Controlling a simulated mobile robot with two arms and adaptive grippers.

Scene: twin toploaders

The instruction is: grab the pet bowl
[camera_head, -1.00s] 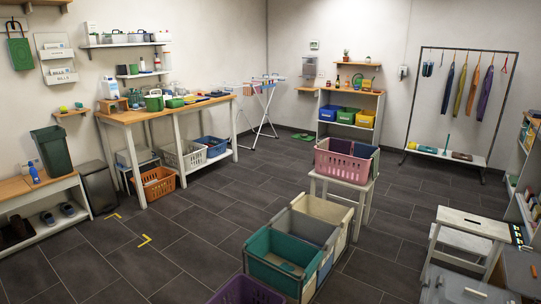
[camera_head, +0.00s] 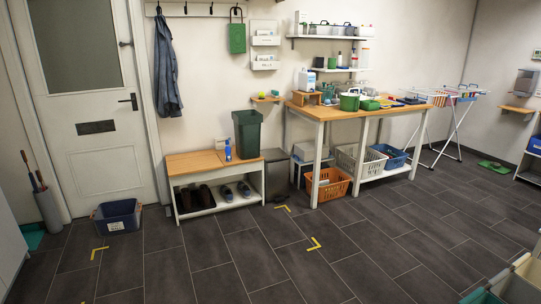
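I cannot make out a pet bowl for certain in the head view. Small items crowd the wooden workbench (camera_head: 323,112), among them a green container (camera_head: 350,101), and they are too small to tell apart fully. Neither of my grippers shows in the view.
A low shoe bench (camera_head: 187,167) holds a dark green bin (camera_head: 247,134) and a blue spray bottle (camera_head: 228,150). A dark blue tub (camera_head: 118,216) stands by the door (camera_head: 92,150). An orange basket (camera_head: 327,184) sits under the workbench. The tiled floor in the middle is clear.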

